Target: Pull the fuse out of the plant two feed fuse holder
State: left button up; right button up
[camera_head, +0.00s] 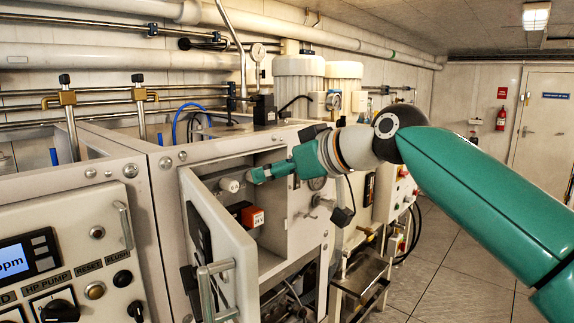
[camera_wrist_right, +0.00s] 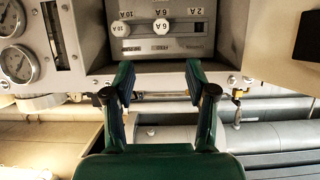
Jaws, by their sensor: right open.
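In the right wrist view a grey fuse panel (camera_wrist_right: 160,40) sits at the top, with two round white fuse caps side by side: one marked 10 A (camera_wrist_right: 121,30) and one marked 6 A (camera_wrist_right: 161,27). Which one is the plant two feed fuse I cannot tell; the small print is unreadable. My right gripper (camera_wrist_right: 158,82) is open and empty, its fingers short of the panel and apart from both caps. In the head view my right gripper (camera_head: 256,175) reaches into the open cabinet, close to a white round cap (camera_head: 229,185). My left gripper is not in view.
The cabinet door (camera_head: 220,250) stands open at the front left, with a handle (camera_head: 217,290). A red block (camera_head: 252,217) sits below the gripper inside the cabinet. Gauges (camera_wrist_right: 17,63) are at the left of the wrist view. The floor at right (camera_head: 435,265) is clear.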

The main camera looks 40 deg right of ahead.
aim_at(235, 184)
jog(key=p+x, duration=0.2)
jog(key=x, duration=1.1)
jog(key=shift+w+f, duration=0.15)
jog(key=shift+w, duration=0.25)
jog(key=shift+a, duration=0.1)
jog(key=shift+c, duration=0.3)
grip_shut()
jog(key=shift+s, duration=0.35)
jog(key=shift+s+d+b, duration=0.1)
jog(key=shift+s+b, duration=0.6)
jog(key=shift+s, duration=0.65)
jog(key=shift+s+d+b, duration=0.15)
jog(key=shift+s+b, duration=0.55)
jog(key=shift+s, duration=0.65)
